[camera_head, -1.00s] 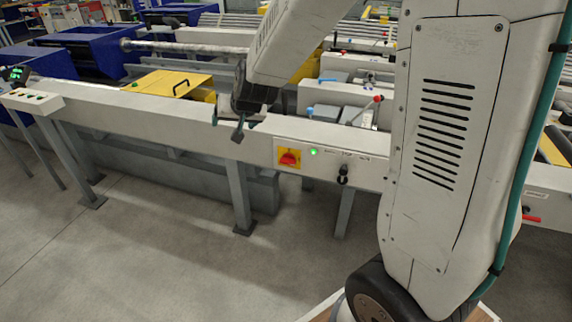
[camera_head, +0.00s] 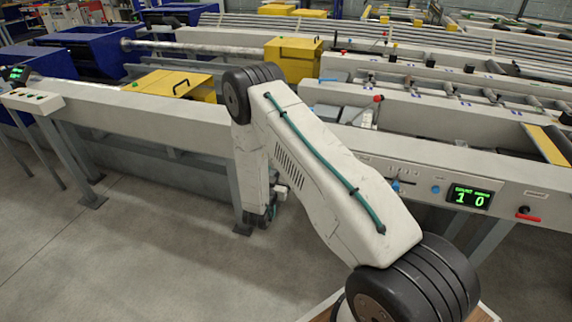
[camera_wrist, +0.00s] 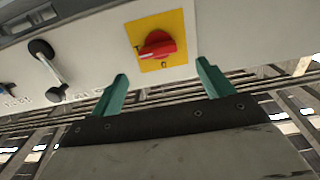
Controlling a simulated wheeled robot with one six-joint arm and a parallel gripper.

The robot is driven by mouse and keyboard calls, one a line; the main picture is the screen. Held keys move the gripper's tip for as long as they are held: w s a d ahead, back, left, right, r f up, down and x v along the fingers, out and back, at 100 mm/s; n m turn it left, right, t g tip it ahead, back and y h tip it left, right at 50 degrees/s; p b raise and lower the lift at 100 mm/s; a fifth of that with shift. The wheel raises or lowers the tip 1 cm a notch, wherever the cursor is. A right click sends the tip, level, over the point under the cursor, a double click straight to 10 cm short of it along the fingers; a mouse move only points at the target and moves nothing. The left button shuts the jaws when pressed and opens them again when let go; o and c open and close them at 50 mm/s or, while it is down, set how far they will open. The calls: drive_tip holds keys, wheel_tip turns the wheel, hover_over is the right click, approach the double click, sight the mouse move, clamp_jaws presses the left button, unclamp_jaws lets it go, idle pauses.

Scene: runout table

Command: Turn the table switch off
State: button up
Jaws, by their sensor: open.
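The table switch (camera_wrist: 157,46) is a red rotary knob on a yellow plate, seen in the wrist view on the pale front rail of the table. Its bar lies roughly crosswise, with small marks at its left end and below it. My gripper (camera_wrist: 162,70) is open, its two teal fingers apart and pointing at the rail, one on each side below the yellow plate. The knob is ahead of the gap, and nothing is between the fingers. In the head view my arm hides the switch, and the fingers are not clear.
A black-knobbed lever (camera_wrist: 45,62) sticks out of the rail beside the switch. In the head view a green count display (camera_head: 468,197) reads 10, with a red handle (camera_head: 527,217) to its right. The floor (camera_head: 150,265) in front is clear.

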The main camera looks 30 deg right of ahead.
drive_tip(key=x, duration=0.7)
drive_tip(key=shift+d, duration=0.4)
drive_tip(key=shift+w, duration=0.1)
drive_tip(key=c, duration=1)
